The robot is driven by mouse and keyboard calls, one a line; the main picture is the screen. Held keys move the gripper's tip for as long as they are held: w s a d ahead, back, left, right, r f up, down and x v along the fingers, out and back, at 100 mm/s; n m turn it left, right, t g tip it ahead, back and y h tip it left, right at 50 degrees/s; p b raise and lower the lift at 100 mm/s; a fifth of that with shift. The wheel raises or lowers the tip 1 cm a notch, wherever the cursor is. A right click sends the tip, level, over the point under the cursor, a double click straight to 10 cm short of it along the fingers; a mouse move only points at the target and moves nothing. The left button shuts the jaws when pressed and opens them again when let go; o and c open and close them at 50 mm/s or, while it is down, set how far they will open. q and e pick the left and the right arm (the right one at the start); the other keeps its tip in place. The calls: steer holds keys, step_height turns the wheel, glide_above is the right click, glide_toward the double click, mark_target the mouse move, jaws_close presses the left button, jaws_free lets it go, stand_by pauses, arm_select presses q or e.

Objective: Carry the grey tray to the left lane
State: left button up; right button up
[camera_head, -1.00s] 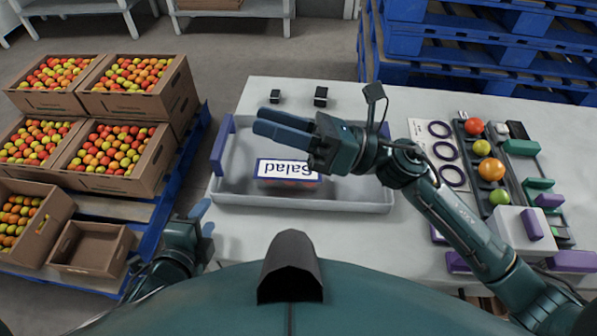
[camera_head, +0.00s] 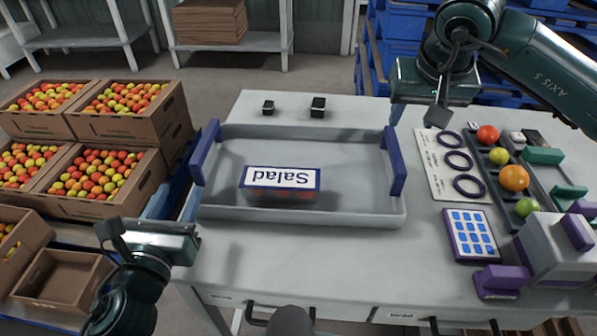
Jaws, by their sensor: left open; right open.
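The grey tray (camera_head: 300,213) lies on the pale table, with an upright blue handle at its left end (camera_head: 205,152) and another at its right end (camera_head: 394,160). A clear pack with a blue-edged Salad label (camera_head: 280,178) sits inside it; the lettering is upside down to me. My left gripper (camera_head: 190,207) is open and empty, beside the tray's left end, just below the left handle. My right gripper (camera_head: 398,110) is open and empty, above the table beyond the tray's right handle. Neither gripper is on a handle. I cannot make out a marked left lane.
Crates of tomatoes (camera_head: 110,180) stand on a blue pallet at the left. Right of the tray are a card with purple rings (camera_head: 453,160), a rack of fruit, a blue keypad (camera_head: 470,234) and a pale machine (camera_head: 550,255). Two small black blocks (camera_head: 318,107) stand behind the tray.

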mark_target(201, 148)
arm_select(q)
steer(key=w, duration=0.8)
steer(key=w+d, duration=0.1)
steer(key=w, duration=0.4)
steer(key=shift+w+d, duration=0.1)
arm_select(e)
steer(key=x, duration=1.3)
steer(key=shift+f, duration=0.15)
arm_select(q)
steer(key=shift+c, duration=0.4)
arm_select(e)
steer(key=shift+c, duration=0.4)
arm_select(q)
jaws_close()
arm_select(e)
jaws_close()
steer(key=shift+a, duration=0.1)
